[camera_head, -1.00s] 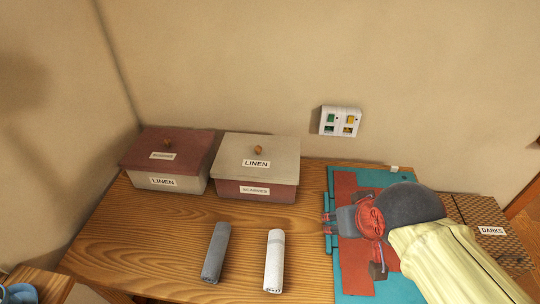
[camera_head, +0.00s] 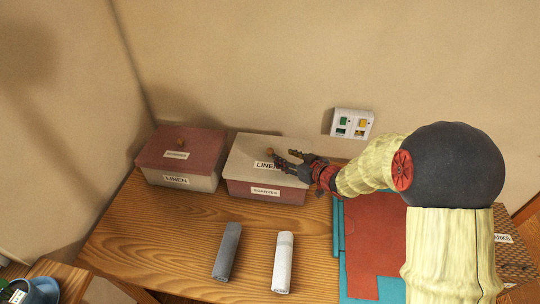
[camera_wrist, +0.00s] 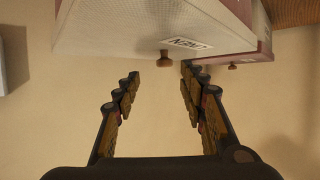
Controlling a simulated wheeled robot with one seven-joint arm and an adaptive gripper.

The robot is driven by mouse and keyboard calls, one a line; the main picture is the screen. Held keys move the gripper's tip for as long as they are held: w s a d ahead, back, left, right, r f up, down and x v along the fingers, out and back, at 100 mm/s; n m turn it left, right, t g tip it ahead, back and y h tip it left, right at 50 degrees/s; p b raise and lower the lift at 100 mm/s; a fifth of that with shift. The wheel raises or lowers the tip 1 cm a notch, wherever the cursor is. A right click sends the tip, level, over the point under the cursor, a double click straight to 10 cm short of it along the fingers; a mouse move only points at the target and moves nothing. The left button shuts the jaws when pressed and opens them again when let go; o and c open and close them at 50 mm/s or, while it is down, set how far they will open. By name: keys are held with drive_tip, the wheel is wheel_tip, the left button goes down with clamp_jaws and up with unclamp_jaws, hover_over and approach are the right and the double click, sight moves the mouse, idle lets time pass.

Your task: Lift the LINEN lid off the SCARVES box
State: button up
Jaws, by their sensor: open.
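The cream LINEN lid (camera_head: 246,150) sits on the dark red SCARVES box (camera_head: 239,189), with a small brown knob (camera_head: 269,152) on top. My gripper (camera_head: 286,159) is over the right part of this lid, its fingers pointing left toward the knob and partly covering the LINEN label. In the wrist view the open fingers (camera_wrist: 160,76) are on either side of the knob's line, and the knob (camera_wrist: 166,60) shows just beyond the tips, between them. Nothing is held; contact with the knob cannot be told.
A cream LINEN box (camera_head: 179,182) with a dark red SCARVES lid (camera_head: 180,149) stands close on the left. A grey roll (camera_head: 227,251) and a white roll (camera_head: 283,262) lie in front. A woven DARKS box (camera_head: 512,255) is at right.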

sight(271, 151)
drive_tip(key=x, duration=0.2)
drive_tip(key=shift+w+a+f+b, duration=0.2)
drive_tip(key=shift+a+b, duration=0.1)
drive_tip(key=shift+b, duration=0.05)
drive_tip(key=x, duration=0.1)
drive_tip(key=b+x, duration=0.1)
drive_tip(key=x, duration=0.1)
drive_tip(key=b+x, duration=0.1)
drive_tip(key=x, duration=0.1)
drive_tip(key=shift+a+r, duration=0.25)
drive_tip(key=shift+r, duration=0.05)
drive_tip(key=c, duration=0.3)
drive_tip(key=c, duration=0.8)
drive_tip(key=shift+r, duration=0.1)
